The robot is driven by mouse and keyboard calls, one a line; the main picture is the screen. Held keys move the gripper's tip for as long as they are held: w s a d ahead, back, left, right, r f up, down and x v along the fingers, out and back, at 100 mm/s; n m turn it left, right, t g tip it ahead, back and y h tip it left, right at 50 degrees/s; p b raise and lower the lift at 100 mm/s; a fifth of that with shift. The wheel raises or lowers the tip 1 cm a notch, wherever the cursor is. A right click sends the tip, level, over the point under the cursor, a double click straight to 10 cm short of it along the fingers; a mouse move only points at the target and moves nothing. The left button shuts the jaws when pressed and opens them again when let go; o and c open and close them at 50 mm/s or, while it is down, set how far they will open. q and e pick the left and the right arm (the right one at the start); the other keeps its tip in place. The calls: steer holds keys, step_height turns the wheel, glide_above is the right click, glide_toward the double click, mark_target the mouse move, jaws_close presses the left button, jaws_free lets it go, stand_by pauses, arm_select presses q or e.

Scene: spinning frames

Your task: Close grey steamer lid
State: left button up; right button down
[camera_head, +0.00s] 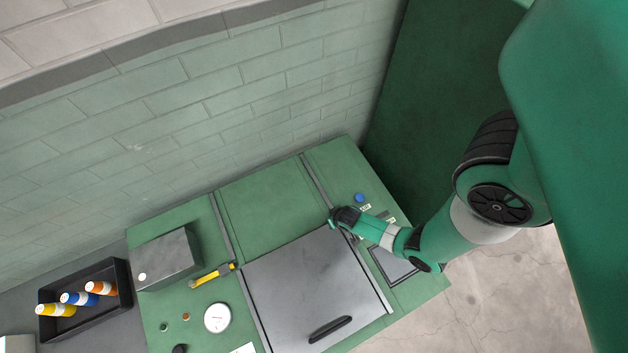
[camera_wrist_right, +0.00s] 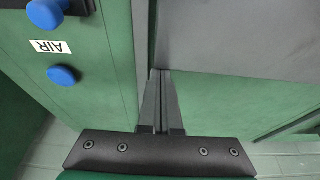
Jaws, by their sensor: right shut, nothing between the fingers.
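The grey steamer lid (camera_head: 300,285) is a wide flat panel in the middle of the green machine, with a black handle (camera_head: 330,329) near its front edge. I cannot tell for sure whether it lies flush or is raised. My right gripper (camera_head: 334,220) is at the lid's back right corner, by the rail, partly hidden by its own wrist. In the right wrist view its fingers (camera_wrist_right: 160,75) are shut together and empty, next to the lid's edge, with the lid (camera_wrist_right: 235,38) at upper right. I cannot tell whether they touch it. My left gripper is out of view.
Blue knobs (camera_wrist_right: 63,75) and an AIR label (camera_wrist_right: 50,46) are beside the rail. A dark screen (camera_head: 393,264) is right of the lid. At left are a yellow-handled tool (camera_head: 212,275), a round gauge (camera_head: 217,317), a grey box (camera_head: 167,260) and a black bottle tray (camera_head: 118,280).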

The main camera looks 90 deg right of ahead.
steer(key=p+v, duration=0.6)
steer(key=v, duration=0.2)
steer(key=shift+p, duration=0.3)
steer(key=shift+s+a+r+b, duration=0.15)
steer(key=shift+a+r+b, duration=0.15)
steer(key=shift+r+b, duration=0.35)
